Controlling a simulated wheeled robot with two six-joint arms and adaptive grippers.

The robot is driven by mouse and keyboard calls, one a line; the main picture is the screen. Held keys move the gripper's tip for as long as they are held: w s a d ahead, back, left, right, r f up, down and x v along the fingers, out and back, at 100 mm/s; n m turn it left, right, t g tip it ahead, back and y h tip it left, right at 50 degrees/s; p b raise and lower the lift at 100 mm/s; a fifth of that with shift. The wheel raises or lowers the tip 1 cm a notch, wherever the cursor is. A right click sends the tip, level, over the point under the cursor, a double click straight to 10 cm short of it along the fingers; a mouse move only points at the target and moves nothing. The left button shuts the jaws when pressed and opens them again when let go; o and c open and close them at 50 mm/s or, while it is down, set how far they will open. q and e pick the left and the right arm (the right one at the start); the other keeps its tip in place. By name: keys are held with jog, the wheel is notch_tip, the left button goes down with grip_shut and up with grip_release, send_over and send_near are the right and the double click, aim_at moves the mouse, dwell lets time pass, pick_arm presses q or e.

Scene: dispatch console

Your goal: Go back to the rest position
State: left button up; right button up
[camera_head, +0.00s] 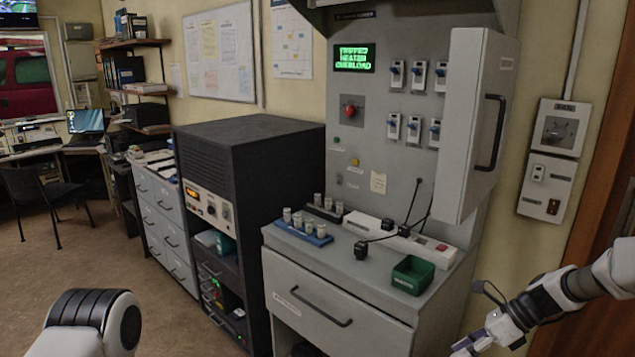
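My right arm comes in from the lower right, and its gripper (478,343) points down and left near the bottom edge, in front of and to the right of the grey console (335,300). It is apart from the console; its fingertips are small and partly cut off, so I cannot tell whether it is open or shut. Only a rounded link of my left arm shows at the lower left; the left gripper is outside the picture.
The console top bears a green bin (412,275), a blue tray (303,231) with several small cylinders, a power strip (400,240) and black plugs. A cabinet door (470,125) stands open above.

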jog(key=s+a+f+n+g+h, duration=0.25)
jog(key=s+a+f, duration=0.25)
jog(key=s+f, duration=0.65)
jog(key=s+a+f+n+h, duration=0.1)
jog(key=s+f+n+h, duration=0.1)
jog(key=s+f+n, duration=0.2)
jog(key=s+a+f+n+t+h+b, duration=0.1)
jog(key=s+f+n, duration=0.3)
jog(key=s+n, duration=0.7)
jog(key=s+a+f+n+h, duration=0.1)
jog(key=s+f+n+h, duration=0.2)
jog(key=s+n, duration=0.4)
jog(key=shift+s+f+n+b, duration=0.25)
jog(key=shift+f+n+b, duration=0.1)
jog(key=shift+f, duration=0.05)
jog(key=shift+s+d, duration=0.1)
jog(key=shift+s, duration=0.05)
